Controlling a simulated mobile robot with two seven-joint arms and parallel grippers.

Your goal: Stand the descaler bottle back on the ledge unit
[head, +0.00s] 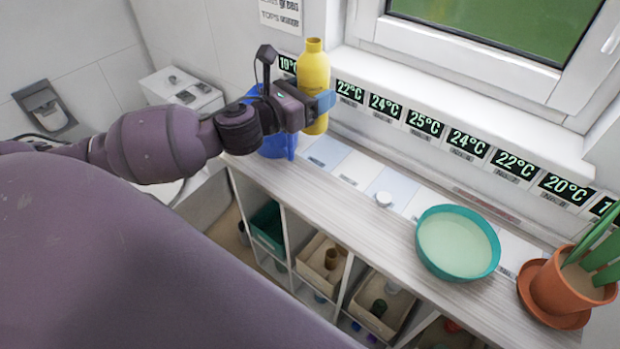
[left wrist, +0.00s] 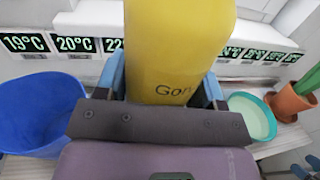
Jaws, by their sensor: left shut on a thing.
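A yellow bottle (head: 313,78), which I take to be the descaler bottle, is upright in my left gripper (head: 318,104) above the left part of the ledge unit (head: 375,195). In the left wrist view the yellow bottle (left wrist: 178,50) fills the space between the blue fingers, with part of a label reading "Gon". My left gripper is shut on it. Whether the bottle's base touches the ledge top is unclear.
A blue bucket (head: 277,146) stands just behind and below the gripper. Pale panels line the ledge below temperature displays (head: 425,124). Bins fill the shelves below.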

